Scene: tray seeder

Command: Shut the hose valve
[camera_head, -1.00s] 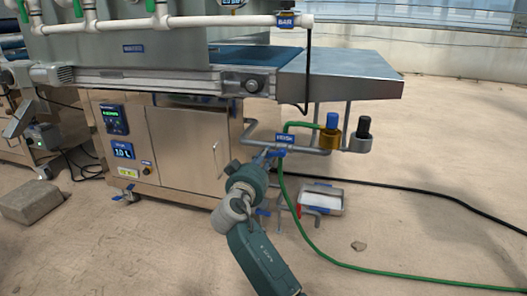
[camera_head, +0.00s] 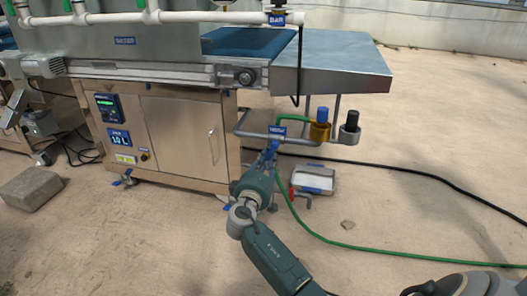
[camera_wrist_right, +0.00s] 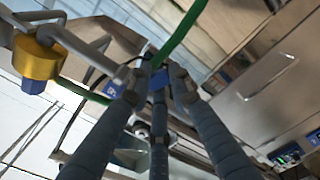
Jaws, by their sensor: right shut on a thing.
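The hose valve (camera_head: 271,147) is on the pipe rail beside the machine, just under a small blue label (camera_head: 277,132). Its blue handle shows between my fingers in the right wrist view (camera_wrist_right: 157,82). My right gripper (camera_head: 268,160) reaches up to the valve from below, and its fingers are closed around the handle. The wrist and fingers hide much of the valve body in the head view. The green hose (camera_head: 330,240) runs from the valve area down to the floor; it also passes beyond the fingertips in the wrist view (camera_wrist_right: 182,33). My left gripper is out of view.
A brass fitting with a blue top (camera_head: 320,127) and a grey one with a black top (camera_head: 350,130) stand right of the valve. A small tray (camera_head: 314,180) lies behind the hose. A black cable (camera_head: 400,172) crosses the floor. A steel cabinet (camera_head: 180,140) stands left.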

